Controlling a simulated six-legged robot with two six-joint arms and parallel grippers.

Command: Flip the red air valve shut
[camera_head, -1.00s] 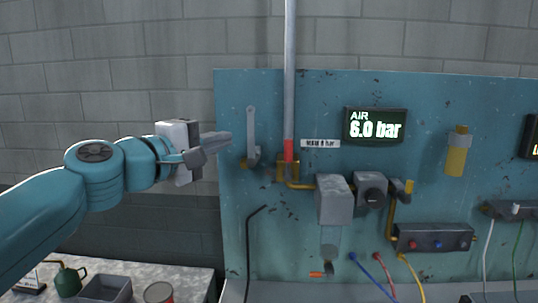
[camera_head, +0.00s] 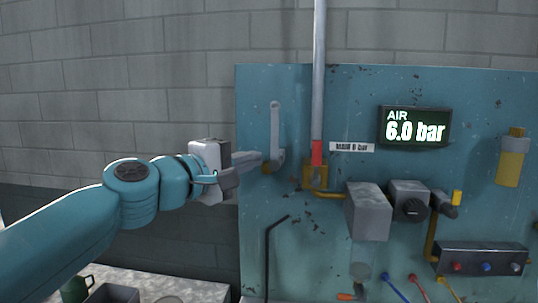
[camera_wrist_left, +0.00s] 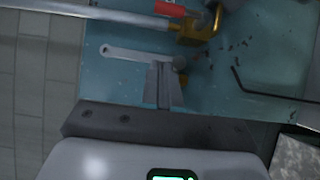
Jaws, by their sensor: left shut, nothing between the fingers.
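The red valve handle (camera_head: 317,152) stands upright in line with the grey vertical pipe (camera_head: 319,70), above a brass valve body (camera_head: 314,178) on the teal panel. In the left wrist view the red handle (camera_wrist_left: 170,8) and brass body (camera_wrist_left: 195,30) show at the top edge. My left gripper (camera_head: 255,161) is shut and empty, left of the valve and apart from the red handle. In the left wrist view my fingertips (camera_wrist_left: 162,72) overlap the lower edge of a grey flat bar (camera_wrist_left: 130,53); I cannot tell if they touch it. My right gripper is not in view.
The grey upright bar (camera_head: 275,125) is between my left gripper and the valve. A lit display (camera_head: 415,127) reads AIR 6.0 bar. Grey boxes (camera_head: 368,211) and a black bent rod (camera_head: 268,250) are lower on the panel.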

